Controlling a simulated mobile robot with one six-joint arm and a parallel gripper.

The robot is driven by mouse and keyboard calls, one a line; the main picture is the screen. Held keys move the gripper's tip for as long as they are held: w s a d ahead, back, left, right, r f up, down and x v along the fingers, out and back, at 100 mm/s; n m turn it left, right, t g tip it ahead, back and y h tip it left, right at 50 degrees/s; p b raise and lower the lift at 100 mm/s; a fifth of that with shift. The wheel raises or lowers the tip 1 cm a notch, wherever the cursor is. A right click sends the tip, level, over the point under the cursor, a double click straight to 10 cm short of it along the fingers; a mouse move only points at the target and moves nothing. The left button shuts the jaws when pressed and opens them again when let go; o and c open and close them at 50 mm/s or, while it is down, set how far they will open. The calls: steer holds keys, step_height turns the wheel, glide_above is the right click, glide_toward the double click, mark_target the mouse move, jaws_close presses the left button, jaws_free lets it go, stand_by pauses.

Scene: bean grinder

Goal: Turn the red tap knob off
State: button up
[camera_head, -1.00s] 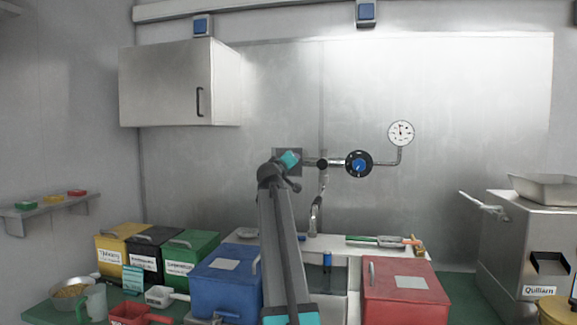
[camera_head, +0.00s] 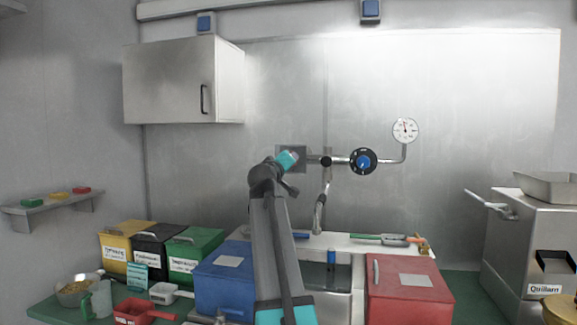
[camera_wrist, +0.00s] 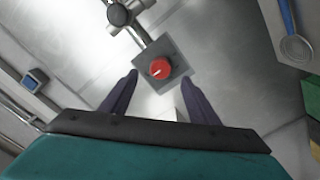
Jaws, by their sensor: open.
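The red tap knob (camera_wrist: 159,69) shows in the wrist view, with a pale pointer mark on its face. It sits on a square grey plate (camera_wrist: 178,62) joined to a metal pipe. My gripper (camera_wrist: 159,79) is open, its two dark fingers spread towards the plate, with the knob between their tips in the picture. I cannot tell how far off the knob is, and nothing is held. In the head view the plate (camera_head: 299,154) is on the back wall, partly behind my teal wrist, and the knob and fingers are hidden there.
A black and blue valve wheel (camera_head: 363,161) and a round gauge (camera_head: 405,130) are on the pipe to the right. A tap spout (camera_head: 320,212) hangs below. A blue bin (camera_head: 222,272) and a red bin (camera_head: 410,285) stand on the counter. A wall cabinet (camera_head: 170,82) is upper left.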

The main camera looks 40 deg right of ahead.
steer(key=shift+v, duration=2)
steer(key=shift+s+r, duration=0.1)
